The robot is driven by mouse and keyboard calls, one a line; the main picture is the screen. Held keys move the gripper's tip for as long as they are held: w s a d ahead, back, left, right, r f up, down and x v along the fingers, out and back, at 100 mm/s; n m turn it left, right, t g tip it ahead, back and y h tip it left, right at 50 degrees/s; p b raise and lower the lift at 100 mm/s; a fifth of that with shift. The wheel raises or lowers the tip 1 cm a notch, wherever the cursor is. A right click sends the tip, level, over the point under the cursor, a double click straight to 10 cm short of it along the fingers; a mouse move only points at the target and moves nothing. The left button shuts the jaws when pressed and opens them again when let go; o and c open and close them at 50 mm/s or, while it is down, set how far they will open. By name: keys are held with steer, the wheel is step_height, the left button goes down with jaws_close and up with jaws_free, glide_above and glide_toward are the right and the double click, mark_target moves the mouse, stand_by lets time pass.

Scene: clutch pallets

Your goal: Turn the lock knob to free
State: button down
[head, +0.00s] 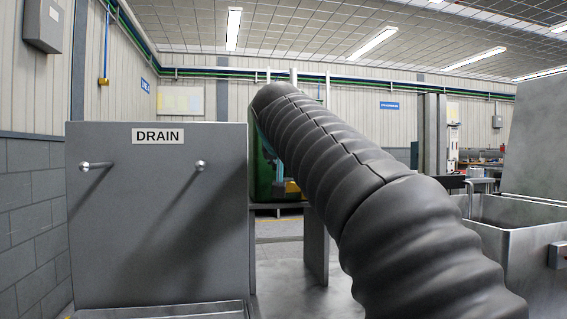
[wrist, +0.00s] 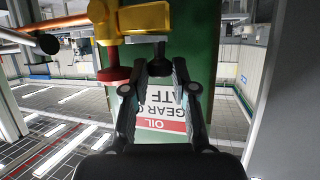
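In the wrist view a yellow valve body (wrist: 133,20) sits at the top, in front of a green panel. A red round knob (wrist: 114,75) hangs from its left side. A short black knob-like part (wrist: 159,65) sticks out from the yellow body. I cannot tell which of the two is the lock knob. My gripper (wrist: 161,78) is open, its fingertips on either side of the black part; whether they touch it is unclear. In the head view my arm hides the gripper, and only a bit of yellow (head: 292,187) shows by the green housing (head: 265,165).
A copper-coloured pipe (wrist: 62,22) and a black ball-ended lever (wrist: 45,43) lie left of the valve. An upside-down oil label (wrist: 165,108) is on the green panel. A grey DRAIN panel (head: 158,220) with two pegs stands left; a metal bin (head: 510,235) stands right.

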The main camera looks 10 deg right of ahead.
steer(key=shift+a, duration=0.1)
steer(key=shift+w+a+m+g+h+p, duration=0.15)
steer(key=shift+m+g+h+p, duration=0.4)
steer(key=shift+m+h, duration=0.6)
steer(key=shift+w+a+m+g+h+p, duration=0.15)
steer(key=shift+m+g+h+p, duration=0.2)
steer(key=shift+m+g+h, duration=0.6)
steer(key=shift+s, duration=0.1)
steer(key=c, duration=1.2)
jaws_free()
steer(key=v, duration=1.2)
steer(key=shift+a+f, duration=0.15)
steer(key=shift+f, duration=0.2)
